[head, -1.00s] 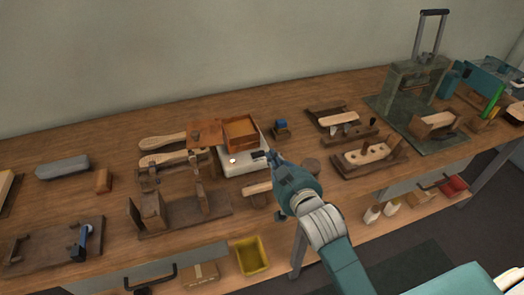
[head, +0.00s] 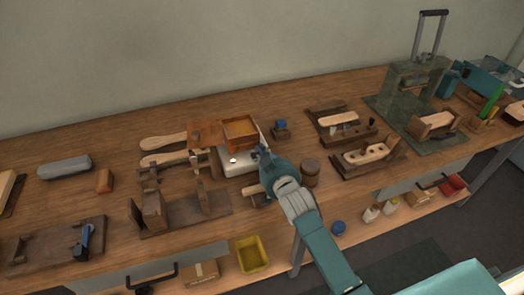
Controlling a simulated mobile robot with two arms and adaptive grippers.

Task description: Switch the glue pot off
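The glue pot is a white base (head: 236,168) with an open orange-brown square box (head: 240,132) on top, in the middle of the bench. A small pale round knob (head: 233,160) shows on the front of the base. My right gripper (head: 262,152) reaches in from the lower right. Its fingertips are at the right side of the base, a short way right of the knob, and hide part of that side. I cannot tell whether they touch it or how far apart the fingers are. My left gripper is not in view.
Left of the pot are wooden brush bodies (head: 165,141) and a wooden jig (head: 185,215). A dark round wooden piece (head: 311,170) stands right of my gripper. A small blue-topped block (head: 281,130) is behind it. A yellow bin (head: 252,255) sits below the bench front.

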